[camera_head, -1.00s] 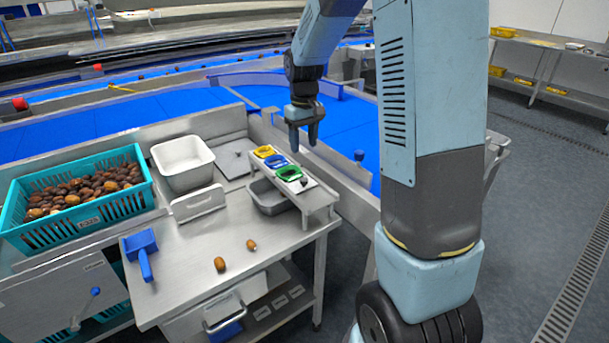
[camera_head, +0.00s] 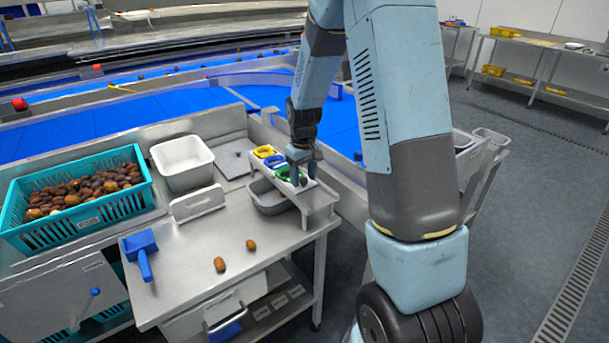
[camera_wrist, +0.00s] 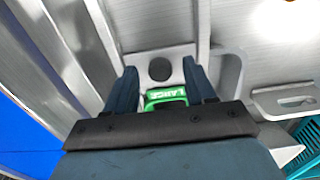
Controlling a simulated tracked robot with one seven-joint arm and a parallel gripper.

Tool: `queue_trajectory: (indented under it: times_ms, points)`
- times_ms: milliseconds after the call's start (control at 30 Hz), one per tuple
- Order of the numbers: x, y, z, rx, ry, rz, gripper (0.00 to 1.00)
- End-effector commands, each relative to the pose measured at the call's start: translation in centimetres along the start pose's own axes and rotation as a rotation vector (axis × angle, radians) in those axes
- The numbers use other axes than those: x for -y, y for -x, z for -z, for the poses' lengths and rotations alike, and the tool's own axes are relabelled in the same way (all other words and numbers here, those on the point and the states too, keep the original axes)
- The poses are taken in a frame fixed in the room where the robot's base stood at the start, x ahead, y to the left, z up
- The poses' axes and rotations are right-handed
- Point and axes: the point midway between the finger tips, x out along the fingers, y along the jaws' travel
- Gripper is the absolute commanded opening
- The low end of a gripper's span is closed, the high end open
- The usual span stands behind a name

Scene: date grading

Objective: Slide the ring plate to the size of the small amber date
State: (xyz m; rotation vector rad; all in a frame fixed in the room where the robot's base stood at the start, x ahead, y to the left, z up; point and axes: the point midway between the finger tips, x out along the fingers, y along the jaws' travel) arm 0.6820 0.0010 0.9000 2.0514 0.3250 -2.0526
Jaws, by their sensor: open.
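The ring plate with yellow (camera_head: 263,151), blue (camera_head: 275,160) and green rings lies along a raised metal stand (camera_head: 322,196). In the wrist view the green ring (camera_wrist: 166,95) reads LARGE, and a dark round spot, knob or hole, (camera_wrist: 160,69) shows on the grey surface beyond it. My gripper (camera_head: 298,178) is low over the green end of the plate, fingers pointing down and open, one on each side of the green part; contact cannot be told. The smaller amber date (camera_head: 251,245) lies on the steel table, with a larger brown date (camera_head: 219,264) nearer the front.
A grey bin (camera_head: 268,205) sits under the stand. The table's front middle is mostly clear. A blue belt (camera_head: 130,125) runs behind.

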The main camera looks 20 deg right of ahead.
Motion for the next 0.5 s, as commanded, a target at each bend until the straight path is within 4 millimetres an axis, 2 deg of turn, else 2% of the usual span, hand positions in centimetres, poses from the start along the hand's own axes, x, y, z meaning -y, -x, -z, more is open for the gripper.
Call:
queue_trajectory:
  times_ms: [133, 500]
  points:
    - [0.01, 0.01, 0.01, 0.000, 0.000, 0.000, 0.55]
    - [0.04, 0.03, 0.02, 0.000, 0.001, 0.000, 0.19]
